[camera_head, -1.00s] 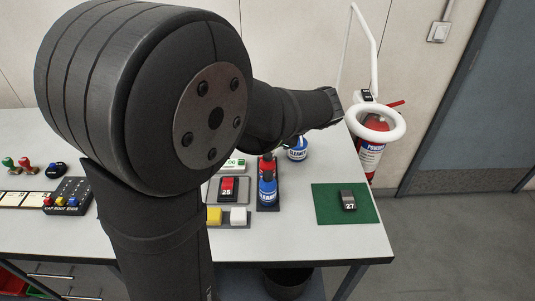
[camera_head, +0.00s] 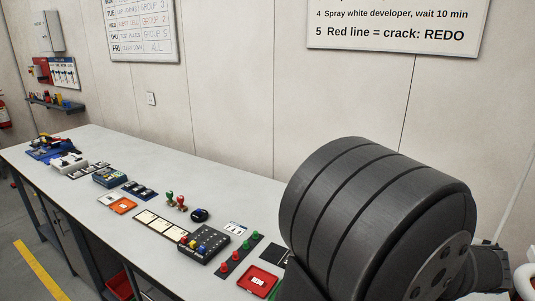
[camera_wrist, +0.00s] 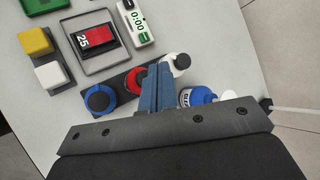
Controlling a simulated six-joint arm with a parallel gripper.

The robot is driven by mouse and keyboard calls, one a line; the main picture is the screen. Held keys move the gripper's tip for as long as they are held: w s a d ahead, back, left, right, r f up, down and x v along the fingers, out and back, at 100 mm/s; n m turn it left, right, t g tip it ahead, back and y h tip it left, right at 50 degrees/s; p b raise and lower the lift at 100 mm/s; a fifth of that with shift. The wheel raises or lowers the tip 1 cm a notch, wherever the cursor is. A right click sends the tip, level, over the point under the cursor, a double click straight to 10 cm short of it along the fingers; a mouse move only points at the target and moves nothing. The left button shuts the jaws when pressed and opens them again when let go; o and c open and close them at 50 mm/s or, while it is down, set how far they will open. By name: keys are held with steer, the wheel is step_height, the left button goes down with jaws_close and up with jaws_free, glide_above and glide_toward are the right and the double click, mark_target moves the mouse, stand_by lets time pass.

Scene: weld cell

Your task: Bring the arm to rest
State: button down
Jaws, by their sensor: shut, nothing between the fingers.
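My gripper (camera_wrist: 157,72) shows in the wrist view, its two blue-grey fingers closed together with nothing between them. It is over the bottle rack (camera_wrist: 119,78), and its fingers overlap the rack in the picture, between a red-topped bottle (camera_wrist: 134,80) and a white-topped bottle (camera_wrist: 178,62). I cannot tell its height above them. A blue-capped bottle (camera_wrist: 99,99) stands at the rack's near end. In the head view only my dark arm shows at the lower right; the gripper is outside that view.
A red timer marked 25 (camera_wrist: 97,38) sits on a grey plate beside a white timer (camera_wrist: 139,22). Yellow (camera_wrist: 34,41) and white (camera_wrist: 50,75) blocks are at the left. A blue-and-white container (camera_wrist: 197,96) is right of the fingers. The long workbench (camera_head: 95,240) holds several small items.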

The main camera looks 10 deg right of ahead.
step_height(320, 180, up, 6)
steer(key=shift+r, duration=0.15)
stand_by(0.3)
